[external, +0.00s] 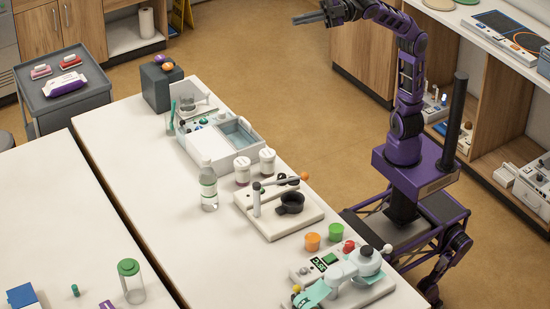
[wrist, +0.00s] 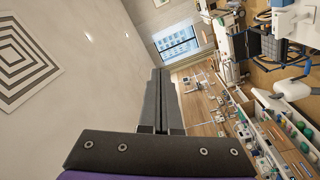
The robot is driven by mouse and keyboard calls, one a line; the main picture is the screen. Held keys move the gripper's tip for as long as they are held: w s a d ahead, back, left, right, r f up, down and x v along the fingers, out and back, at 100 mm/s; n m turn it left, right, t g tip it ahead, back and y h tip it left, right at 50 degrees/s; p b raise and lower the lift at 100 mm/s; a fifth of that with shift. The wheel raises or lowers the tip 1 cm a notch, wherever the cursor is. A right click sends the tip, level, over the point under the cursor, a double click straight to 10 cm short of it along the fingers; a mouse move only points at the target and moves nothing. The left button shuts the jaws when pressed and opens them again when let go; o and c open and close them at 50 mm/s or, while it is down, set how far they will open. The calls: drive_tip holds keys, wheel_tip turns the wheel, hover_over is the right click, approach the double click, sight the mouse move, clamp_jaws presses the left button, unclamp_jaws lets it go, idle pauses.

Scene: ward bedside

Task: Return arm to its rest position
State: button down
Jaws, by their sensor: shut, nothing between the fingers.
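My gripper (external: 309,18) is at the top of the external view, at the end of my purple arm. In the wrist view my gripper's two dark fingers (wrist: 160,100) lie side by side, closed together, with nothing held. Behind them the wrist view shows a tilted view of the room, with a wall and a window. My arm stands upright on its purple base at the right of the table.
A grey cart (external: 65,100) stands at the left. Shelving (external: 500,100) stands close on the right.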

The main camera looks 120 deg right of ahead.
drive_tip(key=w+d+n+y, duration=0.1)
drive_tip(key=w+d+n, duration=0.1)
drive_tip(key=d, duration=0.6)
drive_tip(key=s+d+f+m+g, duration=0.2)
drive_tip(key=d+f+m+g, duration=0.1)
drive_tip(key=f, duration=0.9)
drive_tip(key=s+d+f+m+g, duration=0.1)
drive_tip(key=d+f+m+g, duration=0.15)
drive_tip(key=f, duration=0.95)
drive_tip(key=s+a+f+m+g, duration=0.2)
drive_tip(key=s+f+m+g, duration=0.15)
drive_tip(key=s+f, duration=0.85)
drive_tip(key=s+a+f+m+g, duration=0.1)
drive_tip(key=s+f+m+g, duration=0.25)
drive_tip(key=s+f, duration=0.9)
drive_tip(key=s+a+m+h+p, duration=0.2)
drive_tip(key=s+p, duration=0.2)
wheel_tip(320, 180, down, 12)
drive_tip(key=b, duration=1.1)
drive_tip(key=shift+d+r+b, duration=0.15)
drive_tip(key=shift+d+b, duration=0.1)
drive_tip(key=shift+b, duration=0.15)
drive_tip(key=shift+g, duration=0.25)
